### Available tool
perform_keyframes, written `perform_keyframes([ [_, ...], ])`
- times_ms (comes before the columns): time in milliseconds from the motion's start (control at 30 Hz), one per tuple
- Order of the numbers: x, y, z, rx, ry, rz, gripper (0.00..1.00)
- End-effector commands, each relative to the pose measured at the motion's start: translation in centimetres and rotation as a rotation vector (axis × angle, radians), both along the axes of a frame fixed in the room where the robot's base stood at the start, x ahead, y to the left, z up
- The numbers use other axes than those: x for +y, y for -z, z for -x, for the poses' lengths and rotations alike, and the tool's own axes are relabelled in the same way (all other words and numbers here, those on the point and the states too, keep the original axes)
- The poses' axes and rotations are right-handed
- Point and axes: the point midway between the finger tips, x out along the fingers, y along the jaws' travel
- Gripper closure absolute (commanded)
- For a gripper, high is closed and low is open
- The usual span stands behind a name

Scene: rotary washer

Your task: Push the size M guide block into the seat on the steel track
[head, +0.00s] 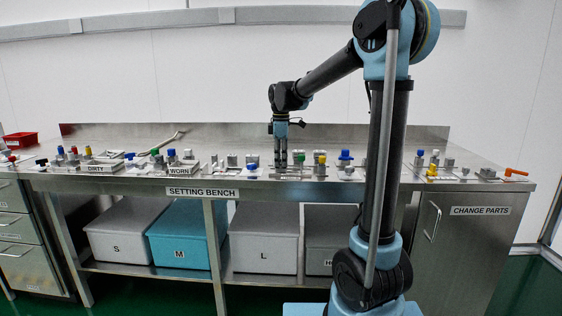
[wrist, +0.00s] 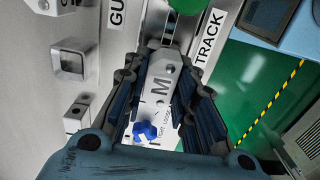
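The size M guide block (wrist: 162,85) is a light grey piece marked "M" in the wrist view. It lies between the two dark ribbed fingers of my gripper (wrist: 166,80), which look closed against its sides. A narrow steel track (wrist: 169,30) shows just beyond the block, beside the label "TRACK" (wrist: 210,38). I cannot tell how far the block sits in the seat; the block and fingers cover that area. In the head view my gripper (head: 281,166) points straight down at the front middle of the bench, and the block is too small to make out.
A blue knob (wrist: 146,130) shows below the block in the wrist view. A steel square fitting (wrist: 68,64) stands to the left. The setting bench (head: 225,181) carries several small fixtures with coloured knobs on both sides of my gripper. Crates stand on the shelf below.

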Motion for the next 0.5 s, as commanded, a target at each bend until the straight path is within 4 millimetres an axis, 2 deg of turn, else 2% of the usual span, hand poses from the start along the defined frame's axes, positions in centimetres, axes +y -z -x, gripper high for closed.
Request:
perform_keyframes([
  [33,0.0,-0.01,0.0,0.0,0.0,0.0,0.62],
  [100,0.0,-0.01,0.01,0.0,0.0,0.0,0.52],
  [500,0.02,-0.43,0.0,0.0,0.0,0.0,0.52],
])
